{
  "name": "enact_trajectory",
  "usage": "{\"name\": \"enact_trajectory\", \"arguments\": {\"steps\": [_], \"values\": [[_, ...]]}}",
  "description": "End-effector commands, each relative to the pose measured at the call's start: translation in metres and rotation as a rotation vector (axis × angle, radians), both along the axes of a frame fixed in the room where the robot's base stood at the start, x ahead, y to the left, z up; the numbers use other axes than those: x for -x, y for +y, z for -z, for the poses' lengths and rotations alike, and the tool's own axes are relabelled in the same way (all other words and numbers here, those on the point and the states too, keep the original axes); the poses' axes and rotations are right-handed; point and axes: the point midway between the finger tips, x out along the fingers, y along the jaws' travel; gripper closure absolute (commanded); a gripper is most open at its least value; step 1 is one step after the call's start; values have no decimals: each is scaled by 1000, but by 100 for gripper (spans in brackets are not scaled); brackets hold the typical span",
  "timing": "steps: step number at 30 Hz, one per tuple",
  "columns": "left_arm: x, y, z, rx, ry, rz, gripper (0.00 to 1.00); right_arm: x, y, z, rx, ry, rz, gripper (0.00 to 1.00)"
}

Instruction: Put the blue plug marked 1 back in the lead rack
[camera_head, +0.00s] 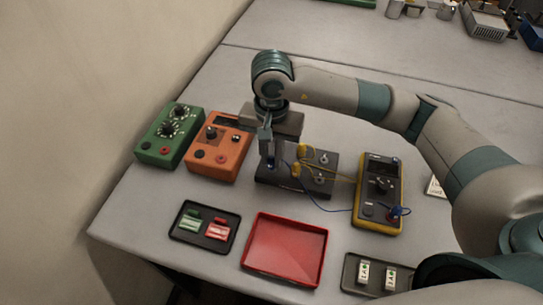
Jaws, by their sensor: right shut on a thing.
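My right gripper (268,152) points down at the left end of a dark block (318,185), with its jaws shut on a small blue plug (271,160). The plug is mostly hidden by the fingers, and its mark cannot be read. I cannot tell whether its tip is inside the block or just above it. A thin blue lead (312,200) runs from there to the yellow-and-black meter (379,187). Two yellow plugs (304,150) stand at the block, with yellow leads running to the meter. The block may be the lead rack. My left gripper is not in view.
An orange box (229,160) and a green box (157,150) with knobs stand left. In front are a black tray (184,233) with green and red pieces, an empty red tray (284,250) and a dark tray (352,275) with labelled pieces. The table's back middle is clear.

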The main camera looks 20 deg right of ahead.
Motion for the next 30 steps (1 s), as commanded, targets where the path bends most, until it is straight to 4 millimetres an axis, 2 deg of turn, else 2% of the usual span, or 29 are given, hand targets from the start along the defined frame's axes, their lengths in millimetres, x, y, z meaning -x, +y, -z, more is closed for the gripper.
{"name": "enact_trajectory", "arguments": {"steps": [28, 29, 30], "values": [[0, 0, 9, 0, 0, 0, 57, 0, 0, 5, 0, 0, 0, 100], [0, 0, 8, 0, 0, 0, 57, 0, 0, 5, 0, 0, 0, 81], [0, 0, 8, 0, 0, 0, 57, 0, 0, 4, 0, 0, 0, 71]]}}
